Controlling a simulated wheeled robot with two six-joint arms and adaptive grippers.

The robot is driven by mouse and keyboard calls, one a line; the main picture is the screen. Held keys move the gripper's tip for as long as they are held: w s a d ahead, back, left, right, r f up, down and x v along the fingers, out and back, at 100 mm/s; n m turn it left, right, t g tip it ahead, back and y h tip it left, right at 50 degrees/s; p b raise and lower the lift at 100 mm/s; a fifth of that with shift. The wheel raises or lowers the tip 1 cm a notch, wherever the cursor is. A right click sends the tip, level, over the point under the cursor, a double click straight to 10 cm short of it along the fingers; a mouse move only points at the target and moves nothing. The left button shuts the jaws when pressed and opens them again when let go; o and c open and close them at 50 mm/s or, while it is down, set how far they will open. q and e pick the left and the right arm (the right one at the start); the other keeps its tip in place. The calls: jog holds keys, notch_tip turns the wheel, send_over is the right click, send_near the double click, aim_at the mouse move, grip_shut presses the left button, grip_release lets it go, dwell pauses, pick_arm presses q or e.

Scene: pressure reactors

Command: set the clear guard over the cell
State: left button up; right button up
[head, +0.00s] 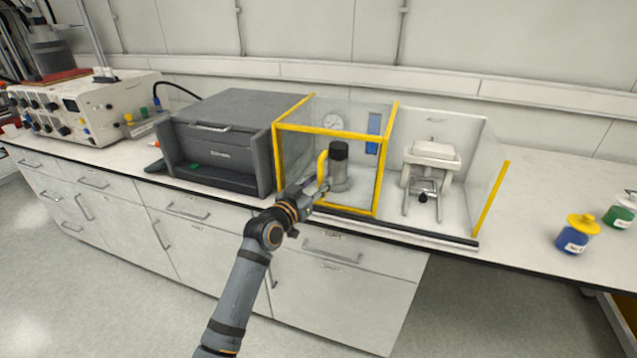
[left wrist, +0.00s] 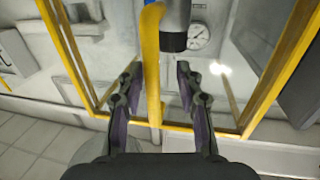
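The clear guard (head: 328,133) has yellow edges and an upright yellow handle (head: 322,166) on its front. It stands at the left bay of the bench enclosure. The cell (head: 339,172), a grey cylinder with a black top, shows behind its front. My left gripper (head: 317,190) is at the handle, in front of the guard. In the left wrist view, the open fingers (left wrist: 157,75) stand on either side of the handle (left wrist: 151,70), with gaps visible. The cell's dark top (left wrist: 173,41) shows beyond them. My right gripper is not in view.
A round gauge (head: 332,122) is behind the cell. The right bay holds a white device (head: 432,156). A dark grey machine (head: 225,140) stands close at the left. Blue (head: 579,235) and green (head: 619,214) jars stand at the right. The bench between is clear.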

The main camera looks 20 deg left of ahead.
pick_arm(q)
jog(key=shift+d+r, duration=0.1)
jog(key=shift+d, duration=0.1)
jog(key=v, duration=1.2)
jog(key=shift+w, duration=0.1)
